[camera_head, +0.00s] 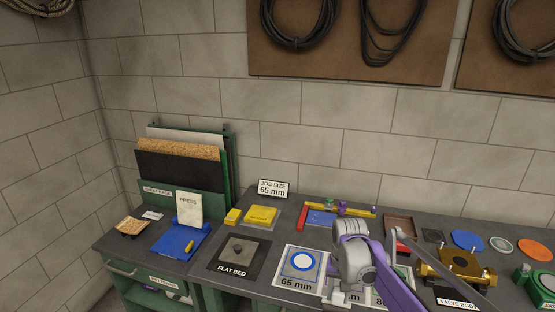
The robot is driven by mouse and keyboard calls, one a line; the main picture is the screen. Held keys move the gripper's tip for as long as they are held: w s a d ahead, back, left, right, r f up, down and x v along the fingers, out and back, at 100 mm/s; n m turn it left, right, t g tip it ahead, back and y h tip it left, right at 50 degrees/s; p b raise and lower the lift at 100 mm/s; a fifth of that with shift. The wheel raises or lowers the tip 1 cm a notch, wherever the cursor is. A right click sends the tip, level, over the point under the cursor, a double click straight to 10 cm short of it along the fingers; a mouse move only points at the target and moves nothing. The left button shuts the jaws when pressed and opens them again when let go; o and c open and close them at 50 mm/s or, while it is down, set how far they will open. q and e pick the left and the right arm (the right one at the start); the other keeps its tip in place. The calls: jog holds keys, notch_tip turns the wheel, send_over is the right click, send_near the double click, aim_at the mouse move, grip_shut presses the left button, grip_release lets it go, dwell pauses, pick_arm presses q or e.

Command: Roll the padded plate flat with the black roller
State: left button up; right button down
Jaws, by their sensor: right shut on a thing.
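My right arm comes in from the lower right, and its gripper (338,296) points down over the size cards at the front of the bench. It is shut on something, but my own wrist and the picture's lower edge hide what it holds. I cannot tell whether this is the padded plate. I cannot make out the black roller. My left gripper is not in view.
A 65 mm card (300,284) with a blue ring lies beside my right gripper. A blue tray (170,242), yellow blocks (261,215) and a brass valve body (455,262) stand around. A green sheet rack (210,205) is at the back left.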

jog(key=s+d+f+n, duration=0.1)
jog(key=s+f+n, duration=0.2)
jog(key=f, duration=0.9)
jog(key=s, duration=0.3)
